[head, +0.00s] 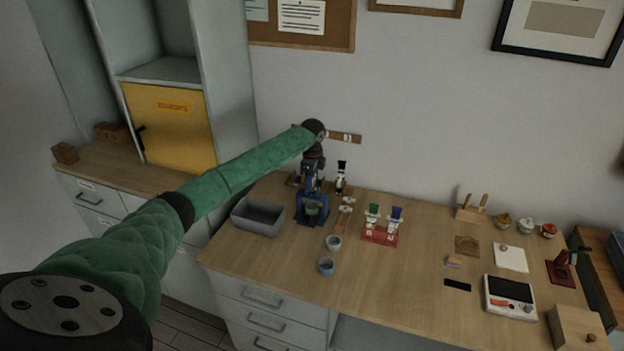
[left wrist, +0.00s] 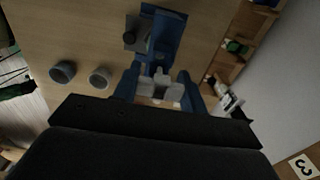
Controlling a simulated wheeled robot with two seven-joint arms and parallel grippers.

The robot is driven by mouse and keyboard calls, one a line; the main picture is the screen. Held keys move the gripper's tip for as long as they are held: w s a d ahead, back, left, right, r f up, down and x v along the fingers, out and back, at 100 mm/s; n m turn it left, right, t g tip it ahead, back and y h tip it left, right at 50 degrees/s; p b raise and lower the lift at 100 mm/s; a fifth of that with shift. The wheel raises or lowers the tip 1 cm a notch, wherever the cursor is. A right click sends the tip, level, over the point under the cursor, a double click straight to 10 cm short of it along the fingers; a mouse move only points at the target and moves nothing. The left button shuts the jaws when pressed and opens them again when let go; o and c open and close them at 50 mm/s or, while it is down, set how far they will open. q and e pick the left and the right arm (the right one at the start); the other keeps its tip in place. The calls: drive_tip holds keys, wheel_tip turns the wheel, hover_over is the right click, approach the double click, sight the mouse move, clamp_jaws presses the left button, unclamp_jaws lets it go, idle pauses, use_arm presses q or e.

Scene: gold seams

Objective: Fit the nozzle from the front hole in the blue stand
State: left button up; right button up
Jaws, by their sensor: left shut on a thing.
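The blue stand (head: 309,212) is upright near the back left of the bench, with a green part at its front. A blue body, likely this stand, also shows in the left wrist view (left wrist: 170,32). My left gripper (head: 313,172) points down just above and behind the stand in the head view. In the left wrist view its fingertips (left wrist: 160,88) are close together on a small thing, mostly hidden between them. I cannot make out whether it is a nozzle. The stand's holes are not clear. My right gripper is not in view.
A grey bin (head: 258,218) stands left of the blue stand. Two small cups (head: 333,243) are in front. A red rack (head: 379,238) holds green and blue-topped pieces to the right. A scale (head: 510,298) lies farther right. The bench between rack and scale is mostly clear.

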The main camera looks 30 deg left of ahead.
sight(312, 193)
use_arm(q)
drive_tip(key=shift+f, duration=3.1)
idle(1.1)
drive_tip(key=shift+f, duration=0.2)
idle(0.6)
drive_tip(key=o, duration=1)
drive_tip(key=shift+o, duration=0.2)
drive_tip(key=shift+r, duration=0.15)
drive_tip(key=shift+r+p, duration=1.9)
drive_tip(key=shift+r, duration=0.45)
